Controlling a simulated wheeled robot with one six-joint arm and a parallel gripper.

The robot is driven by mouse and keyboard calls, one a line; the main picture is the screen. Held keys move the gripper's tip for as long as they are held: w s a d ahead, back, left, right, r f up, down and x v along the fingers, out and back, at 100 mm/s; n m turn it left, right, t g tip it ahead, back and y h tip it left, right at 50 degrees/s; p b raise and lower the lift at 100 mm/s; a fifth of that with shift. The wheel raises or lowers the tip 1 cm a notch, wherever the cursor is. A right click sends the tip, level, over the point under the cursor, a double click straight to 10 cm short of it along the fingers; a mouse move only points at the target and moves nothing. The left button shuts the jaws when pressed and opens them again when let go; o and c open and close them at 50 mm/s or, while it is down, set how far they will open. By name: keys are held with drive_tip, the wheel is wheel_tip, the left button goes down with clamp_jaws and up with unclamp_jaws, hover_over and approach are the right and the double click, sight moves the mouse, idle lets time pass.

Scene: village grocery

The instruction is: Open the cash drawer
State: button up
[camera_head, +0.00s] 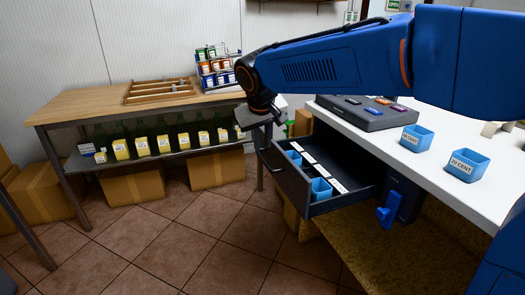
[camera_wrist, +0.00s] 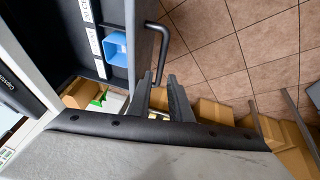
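The dark cash drawer (camera_head: 362,196) stands pulled out from under the white counter (camera_head: 440,150), its inside showing. It holds small blue cups (camera_head: 320,189) and white label strips. In the wrist view the drawer (camera_wrist: 85,50) is at upper left, with a blue cup (camera_wrist: 116,47) inside. Its dark bar handle (camera_wrist: 164,45) sticks out from the front.
Blue coin cups marked 10 cent (camera_head: 417,138) and 20 cent (camera_head: 467,165) stand on the counter beside a dark box (camera_head: 362,115). A wooden table (camera_head: 90,107) with bottles below stands at left. Cardboard boxes (camera_head: 133,187) sit under it. The tiled floor before the drawer is clear.

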drive_tip(key=v, duration=1.1)
drive_tip(key=shift+r, duration=0.2)
drive_tip(key=shift+s, duration=0.1)
drive_tip(key=s+d+f+m, duration=0.1)
drive_tip(key=s+d+f, duration=0.35)
drive_tip(key=d, duration=0.55)
drive_tip(key=s+d+f+m, duration=0.1)
drive_tip(key=s+d+f, duration=0.2)
drive_tip(key=s+d, duration=0.5)
drive_tip(key=s+d+f+m, duration=0.3)
drive_tip(key=s+d+f, duration=1)
drive_tip(key=s+f, duration=0.1)
